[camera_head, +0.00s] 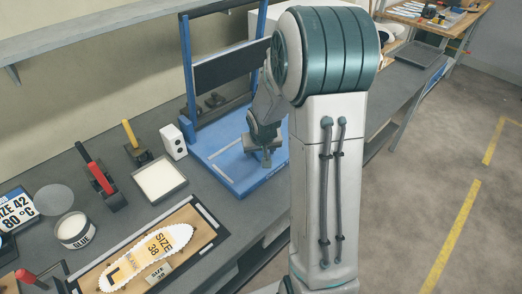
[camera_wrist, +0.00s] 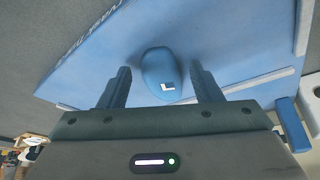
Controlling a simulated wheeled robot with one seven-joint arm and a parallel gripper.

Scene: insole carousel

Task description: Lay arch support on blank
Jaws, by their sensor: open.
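In the wrist view my gripper (camera_wrist: 161,86) is open. A small blue, rounded piece marked with a white L (camera_wrist: 158,72), which looks like the arch support, lies between its two fingers with gaps on both sides. In the head view my gripper (camera_head: 265,157) is low over the blue base plate (camera_head: 238,183) of a frame, and the piece is hidden there. An insole blank (camera_head: 147,257), white-edged with a tan top and marked SIZE 38 and L, lies on a brown board (camera_head: 201,235) at the front of the bench.
A blue-posted frame (camera_head: 187,75) with a dark panel rises behind my gripper. A white box (camera_head: 172,142), a shallow tray (camera_head: 160,181), red- and yellow-handled tools and a glue tub (camera_head: 73,229) stand between the frame and the left side.

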